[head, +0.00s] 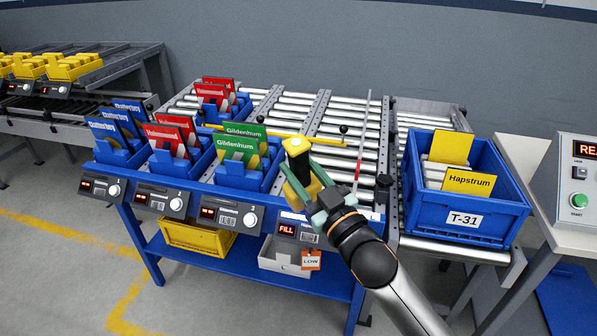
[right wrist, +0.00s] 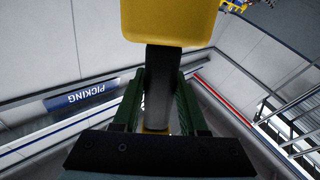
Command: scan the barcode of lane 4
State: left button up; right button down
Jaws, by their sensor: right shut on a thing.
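My right gripper (head: 318,203) is shut on a yellow and black handheld scanner (head: 296,147). The scanner is held up over the front edge of the blue rack, above the lane 4 panel. The right wrist view shows the scanner's dark handle (right wrist: 160,90) between the green fingers and its yellow head above. The lane 4 panel (head: 296,229) has a display reading FILL in red. A small barcode label (head: 309,238) sits right of that display, close to my gripper and apart from the scanner. My left gripper is in neither view.
A blue T-31 tote (head: 465,222) with yellow Hapstrum cards stands right. An orange LOW tag (head: 311,260) hangs on a white bin (head: 280,262) below. The rollers behind lane 4 are mostly bare.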

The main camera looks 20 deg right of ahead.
aim_at(305, 186)
jog(key=f+b, duration=0.2)
jog(key=w+f+b, duration=0.1)
jog(key=shift+d+f, duration=0.3)
jog(key=shift+w+d+f+b, duration=0.15)
jog(key=shift+f+b, duration=0.5)
jog(key=shift+w+d+f+b, duration=0.1)
jog(key=shift+w+f+b, duration=0.05)
jog(key=shift+f+b, duration=0.45)
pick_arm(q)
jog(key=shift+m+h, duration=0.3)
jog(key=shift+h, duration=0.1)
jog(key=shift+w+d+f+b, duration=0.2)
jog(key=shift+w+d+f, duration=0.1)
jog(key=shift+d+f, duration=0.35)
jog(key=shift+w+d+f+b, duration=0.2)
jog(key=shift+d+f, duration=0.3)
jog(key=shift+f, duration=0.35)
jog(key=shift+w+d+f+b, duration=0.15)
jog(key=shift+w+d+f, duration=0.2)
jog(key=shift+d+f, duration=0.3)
pick_arm(e)
jog(key=shift+w+d+f, duration=0.15)
jog(key=shift+w+f, duration=0.05)
jog(key=shift+f, duration=0.35)
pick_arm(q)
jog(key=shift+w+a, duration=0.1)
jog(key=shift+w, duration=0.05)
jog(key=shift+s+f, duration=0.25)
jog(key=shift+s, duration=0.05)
